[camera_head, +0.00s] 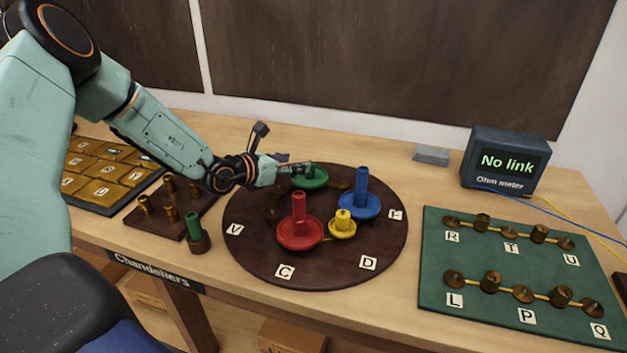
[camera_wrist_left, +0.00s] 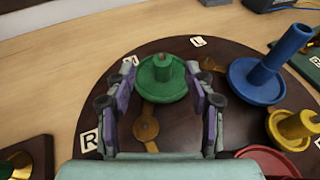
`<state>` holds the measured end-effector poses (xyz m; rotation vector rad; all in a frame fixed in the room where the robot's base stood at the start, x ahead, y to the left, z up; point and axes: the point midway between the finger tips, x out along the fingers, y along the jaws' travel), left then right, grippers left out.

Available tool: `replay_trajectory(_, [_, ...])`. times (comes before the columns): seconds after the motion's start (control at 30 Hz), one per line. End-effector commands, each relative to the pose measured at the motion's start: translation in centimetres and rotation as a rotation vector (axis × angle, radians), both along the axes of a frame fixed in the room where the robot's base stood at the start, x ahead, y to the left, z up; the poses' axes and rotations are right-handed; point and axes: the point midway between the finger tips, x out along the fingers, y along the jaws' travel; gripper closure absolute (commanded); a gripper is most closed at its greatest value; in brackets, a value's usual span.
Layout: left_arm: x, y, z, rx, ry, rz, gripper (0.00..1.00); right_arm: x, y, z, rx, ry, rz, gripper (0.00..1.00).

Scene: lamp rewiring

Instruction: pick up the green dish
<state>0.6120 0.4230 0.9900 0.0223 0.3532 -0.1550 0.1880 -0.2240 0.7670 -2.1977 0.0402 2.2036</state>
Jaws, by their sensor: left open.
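The green dish (camera_head: 311,180) sits at the back of the round dark board (camera_head: 262,268), a round plate with a short green post in its middle. My left gripper (camera_head: 298,168) reaches over the board from the left and is at the dish. In the left wrist view, the green dish (camera_wrist_left: 160,86) lies ahead, between the fingertips of my left gripper (camera_wrist_left: 158,95). The fingers are open, one on each side of the dish; I cannot tell whether they touch it. My right gripper is in neither view.
A red dish (camera_head: 299,232), a blue dish (camera_head: 360,203) and a small yellow dish (camera_head: 342,226) stand close by on the board. A brown peg block (camera_head: 160,222) and a green peg (camera_head: 194,228) are left. An ohm meter (camera_head: 508,161) reads "No link".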

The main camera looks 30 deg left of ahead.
Motion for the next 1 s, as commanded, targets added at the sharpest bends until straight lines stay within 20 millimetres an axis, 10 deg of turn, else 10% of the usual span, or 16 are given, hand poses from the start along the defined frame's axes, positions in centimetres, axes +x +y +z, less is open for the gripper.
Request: replay_trajectory(1.0, [6.8, -1.1, -3.0, 0.0, -0.001, -0.001, 0.46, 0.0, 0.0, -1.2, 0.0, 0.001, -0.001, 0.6])
